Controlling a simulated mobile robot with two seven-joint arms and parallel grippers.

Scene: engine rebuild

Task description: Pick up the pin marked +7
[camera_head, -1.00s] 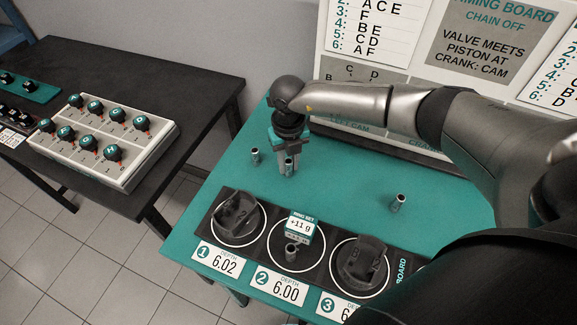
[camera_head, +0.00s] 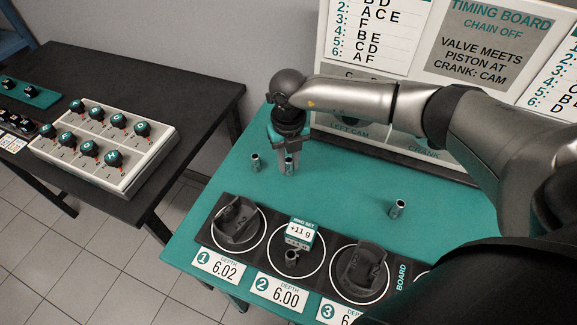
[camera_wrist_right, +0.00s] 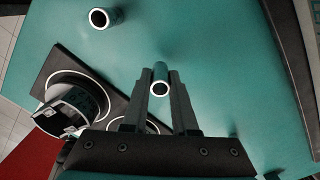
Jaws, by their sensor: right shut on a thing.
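My right gripper (camera_head: 289,166) is at the back left of the teal table, pointing down. It is shut on a small metal pin (camera_head: 289,161), held upright between the fingertips. The right wrist view shows this pin (camera_wrist_right: 160,88) end-on between the two fingers (camera_wrist_right: 160,95). A second pin (camera_head: 254,162) stands just left of the gripper, apart from it; it also shows in the wrist view (camera_wrist_right: 100,18). A third pin (camera_head: 397,208) stands to the right. Another pin (camera_head: 291,257) stands in the middle ring. I cannot read a +7 mark on any pin. My left gripper is out of view.
The dark ring board (camera_head: 332,247) at the front holds pistons (camera_head: 238,220) and (camera_head: 361,268) and a small box marked +11 g (camera_head: 300,231). The timing board (camera_head: 490,40) stands behind. A knob panel (camera_head: 105,145) sits on the left black table. The teal middle is clear.

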